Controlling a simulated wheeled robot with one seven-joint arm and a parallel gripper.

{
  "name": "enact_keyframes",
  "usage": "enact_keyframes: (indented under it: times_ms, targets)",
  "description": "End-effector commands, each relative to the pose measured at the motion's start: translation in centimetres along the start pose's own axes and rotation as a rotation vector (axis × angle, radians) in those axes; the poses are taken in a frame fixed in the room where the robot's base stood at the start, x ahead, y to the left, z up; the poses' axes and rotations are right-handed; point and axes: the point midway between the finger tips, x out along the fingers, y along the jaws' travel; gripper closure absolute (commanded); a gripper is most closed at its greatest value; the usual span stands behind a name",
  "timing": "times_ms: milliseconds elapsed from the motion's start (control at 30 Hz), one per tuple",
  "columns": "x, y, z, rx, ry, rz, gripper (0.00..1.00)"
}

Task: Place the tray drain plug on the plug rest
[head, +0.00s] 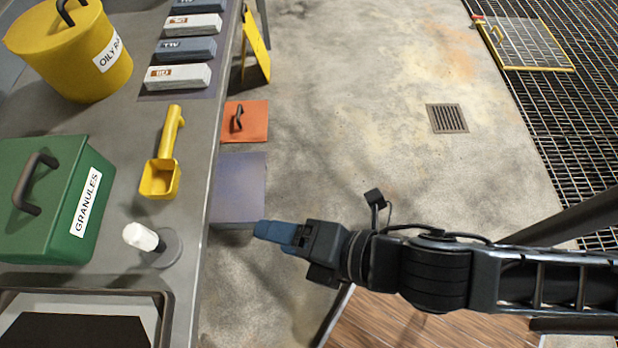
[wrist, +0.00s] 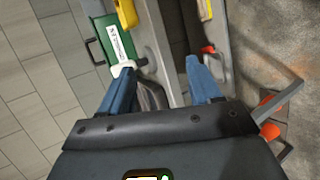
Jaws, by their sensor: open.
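I cannot tell exactly how the two join. In the wrist view the white piece (wrist: 122,68) shows near the left fingertip. My gripper (head: 262,231) is right of the bench edge in the head view, apart from the plug, with its blue fingers pointing left. In the wrist view my gripper (wrist: 160,66) is open, with nothing held between the fingers.
A green granules box (head: 50,195), yellow scoop (head: 163,165), yellow oily-rag bin (head: 75,50) and several labelled boxes (head: 180,76) stand on the bench (head: 120,120). An orange lid (head: 245,122) and a bluish slab (head: 238,188) sit below the bench edge. Concrete floor (head: 350,100) is open.

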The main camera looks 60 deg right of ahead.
Motion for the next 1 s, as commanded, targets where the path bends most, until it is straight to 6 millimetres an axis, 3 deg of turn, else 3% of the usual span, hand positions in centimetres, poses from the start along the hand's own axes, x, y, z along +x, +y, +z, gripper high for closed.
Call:
enact_keyframes:
  times_ms: [33,200,300,433,600,1000]
  targets:
    - [-1.8,-0.9,1.0,0.18,-0.006,0.001,0.37]
    - [-7.5,-1.2,3.3,0.826,-0.01,0.08,0.37]
    - [-10.7,-0.7,4.4,1.166,-0.014,0.153,0.37]
    - [-13.9,0.1,5.6,1.489,-0.012,0.25,0.37]
    - [-15.8,0.8,6.3,1.683,-0.001,0.323,0.37]
    - [-15.9,0.9,6.4,1.702,0.003,0.329,0.37]
